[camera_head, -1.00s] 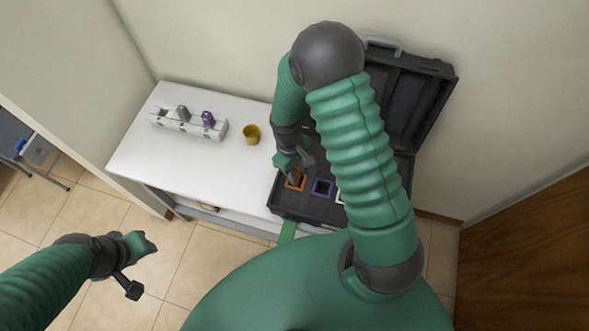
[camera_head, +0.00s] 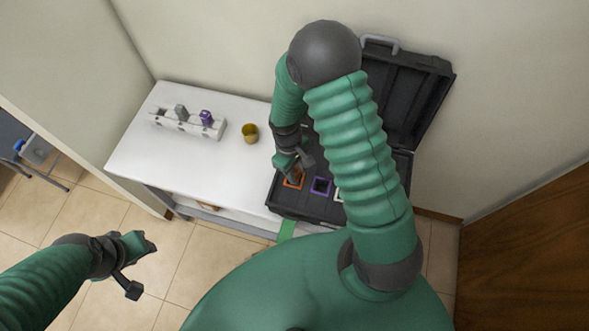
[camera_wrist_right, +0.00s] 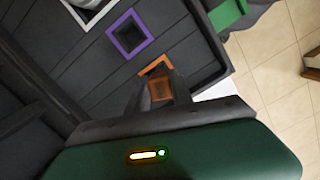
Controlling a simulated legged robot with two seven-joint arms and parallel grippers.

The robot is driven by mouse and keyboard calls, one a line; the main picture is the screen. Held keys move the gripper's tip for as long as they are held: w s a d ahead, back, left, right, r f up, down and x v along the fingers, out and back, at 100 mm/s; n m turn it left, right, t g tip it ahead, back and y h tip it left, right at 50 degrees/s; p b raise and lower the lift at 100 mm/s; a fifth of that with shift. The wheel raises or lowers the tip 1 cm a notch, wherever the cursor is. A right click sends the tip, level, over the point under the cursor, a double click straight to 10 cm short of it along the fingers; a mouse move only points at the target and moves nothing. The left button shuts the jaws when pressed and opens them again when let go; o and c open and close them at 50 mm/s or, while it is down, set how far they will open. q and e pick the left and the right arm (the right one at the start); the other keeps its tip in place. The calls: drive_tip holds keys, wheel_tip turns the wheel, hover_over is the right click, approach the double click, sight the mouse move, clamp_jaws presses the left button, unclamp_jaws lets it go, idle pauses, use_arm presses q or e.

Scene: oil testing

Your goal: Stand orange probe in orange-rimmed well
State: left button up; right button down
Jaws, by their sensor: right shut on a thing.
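My right gripper (camera_head: 298,167) is shut on the orange probe (camera_wrist_right: 160,90), low over the front left of the black case. The orange-rimmed well (camera_head: 292,184) is directly under the gripper; part of its rim (camera_wrist_right: 156,66) also shows in the right wrist view. The probe lines up with this well, but the fingers hide its lower end, so I cannot tell how deep it sits. My left gripper (camera_head: 141,266) is open and empty over the floor, away from the table.
The purple-rimmed well (camera_head: 321,186) and a white-rimmed well (camera_wrist_right: 88,4) are beside the orange one. The open case lid (camera_head: 412,90) stands behind. A white rack (camera_head: 190,124) with a grey and a purple probe and a yellow cup (camera_head: 250,133) are on the white table (camera_head: 150,158).

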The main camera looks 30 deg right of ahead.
idle(0.5)
drive_tip(key=shift+w+f, duration=0.1)
drive_tip(key=shift+f, duration=0.45)
drive_tip(key=c, duration=1.4)
unclamp_jaws()
drive_tip(key=shift+r, duration=0.1)
drive_tip(key=r+p, duration=0.3)
drive_tip(key=w+r+p, duration=0.1)
drive_tip(key=r+p, duration=0.2)
drive_tip(key=r, duration=0.1)
drive_tip(key=r+p, duration=0.3)
drive_tip(key=r, duration=0.1)
drive_tip(key=shift+w+a, duration=0.15)
drive_tip(key=shift+a, duration=0.05)
drive_tip(key=shift+f, duration=0.1)
